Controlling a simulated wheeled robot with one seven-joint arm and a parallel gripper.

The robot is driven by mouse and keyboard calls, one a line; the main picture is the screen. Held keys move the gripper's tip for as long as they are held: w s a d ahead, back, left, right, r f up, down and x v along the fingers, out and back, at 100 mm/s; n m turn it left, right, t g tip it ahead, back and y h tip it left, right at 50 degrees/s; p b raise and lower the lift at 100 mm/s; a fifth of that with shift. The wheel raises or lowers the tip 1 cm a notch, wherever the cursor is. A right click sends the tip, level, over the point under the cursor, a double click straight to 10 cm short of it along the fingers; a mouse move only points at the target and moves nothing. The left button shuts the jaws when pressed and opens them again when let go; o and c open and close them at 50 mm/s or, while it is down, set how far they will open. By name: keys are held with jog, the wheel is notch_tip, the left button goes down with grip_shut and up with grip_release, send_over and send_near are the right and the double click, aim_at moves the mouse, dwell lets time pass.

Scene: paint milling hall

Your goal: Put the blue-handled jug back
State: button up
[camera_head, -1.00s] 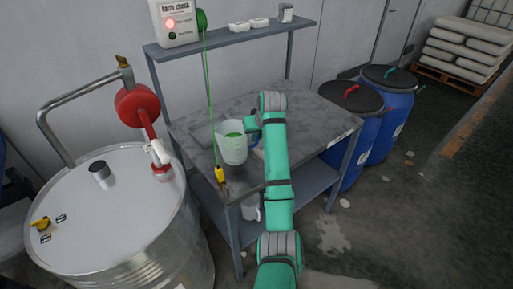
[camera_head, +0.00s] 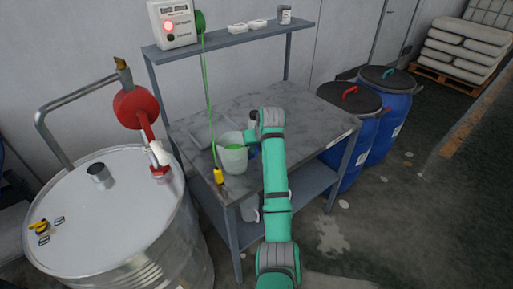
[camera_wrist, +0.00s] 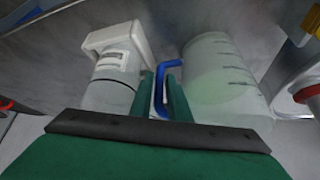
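The translucent jug (camera_head: 233,158) with greenish contents is over the front left part of the grey table (camera_head: 310,120). In the wrist view the jug (camera_wrist: 222,80) shows graduation marks and a blue handle (camera_wrist: 160,88). My gripper (camera_wrist: 162,92) has its two green fingers on either side of the handle, close against it, and appears shut on it. In the head view the arm hides the handle. I cannot tell whether the jug's base touches the table.
A pale container with a white top (camera_wrist: 118,60) stands close left of my fingers in the wrist view. A yellow clamp (camera_head: 218,176) on a green cable hangs at the table's front edge. A steel drum (camera_head: 110,220) stands left, blue drums (camera_head: 392,110) right. A shelf (camera_head: 225,35) spans the back.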

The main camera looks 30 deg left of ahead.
jog(key=v, duration=1.2)
jog(key=shift+r, duration=0.1)
dwell(0.4)
